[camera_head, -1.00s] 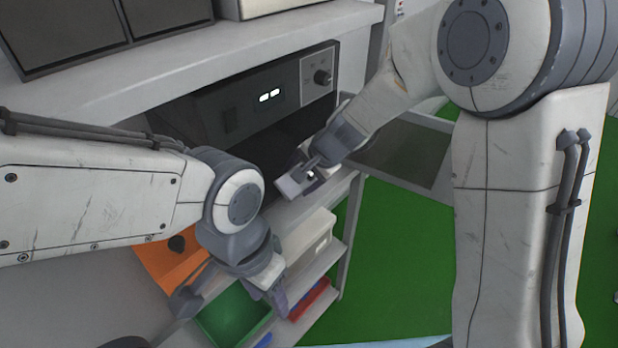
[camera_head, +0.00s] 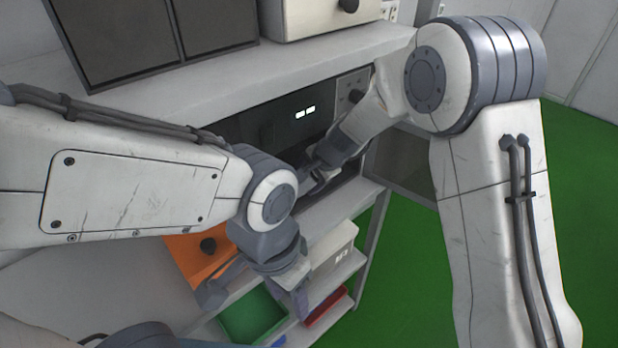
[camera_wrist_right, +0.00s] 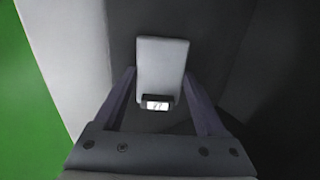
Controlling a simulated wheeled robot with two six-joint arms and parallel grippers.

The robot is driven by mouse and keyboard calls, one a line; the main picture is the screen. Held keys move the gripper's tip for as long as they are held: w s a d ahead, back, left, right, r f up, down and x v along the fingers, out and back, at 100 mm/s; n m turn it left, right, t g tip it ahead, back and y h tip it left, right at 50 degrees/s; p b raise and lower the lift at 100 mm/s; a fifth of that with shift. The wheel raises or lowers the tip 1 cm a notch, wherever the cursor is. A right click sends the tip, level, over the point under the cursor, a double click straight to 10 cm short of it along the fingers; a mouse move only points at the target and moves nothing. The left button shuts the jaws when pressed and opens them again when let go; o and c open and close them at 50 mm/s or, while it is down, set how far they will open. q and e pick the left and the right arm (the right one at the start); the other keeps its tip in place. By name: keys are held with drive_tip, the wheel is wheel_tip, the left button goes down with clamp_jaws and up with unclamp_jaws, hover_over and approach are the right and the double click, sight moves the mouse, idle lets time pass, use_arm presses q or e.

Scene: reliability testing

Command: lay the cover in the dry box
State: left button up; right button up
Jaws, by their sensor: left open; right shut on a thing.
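The dry box (camera_head: 265,130) is the dark cabinet under the shelf, with a lit display and a control panel with a knob. Its front looks open and dark inside. My right gripper (camera_head: 318,172) reaches in at its opening. In the right wrist view, my right gripper (camera_wrist_right: 161,105) is shut on a flat pale grey piece, seemingly the cover (camera_wrist_right: 162,65), with a small black-framed white label near the fingers. Dark surfaces lie beyond it. In the head view the cover is mostly hidden by the hand. My left gripper (camera_head: 255,290) is open and empty, in front of the lower shelves.
A dark-paned door (camera_head: 408,158) stands open at the right of the dry box. Below are a white box (camera_head: 335,250), a green bin (camera_head: 250,315), a red bin (camera_head: 325,308) and an orange box (camera_head: 190,255). Green floor at right is clear.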

drive_tip(key=o, duration=1.3)
drive_tip(key=shift+s+f, duration=0.1)
drive_tip(key=shift+r+p, duration=1)
drive_tip(key=shift+r, duration=0.15)
drive_tip(key=s+d+b, duration=0.1)
drive_tip(key=d+b, duration=0.1)
drive_tip(key=shift+s+f+b, duration=0.1)
drive_tip(key=shift+s+b, duration=0.2)
drive_tip(key=shift+s, duration=0.1)
drive_tip(key=s+d+b, duration=0.3)
drive_tip(key=s+d, duration=0.1)
drive_tip(key=shift+s+d+b, duration=0.35)
drive_tip(key=shift+d+b, duration=0.05)
drive_tip(key=shift+s+d+b, duration=0.45)
drive_tip(key=shift+s+d, duration=0.45)
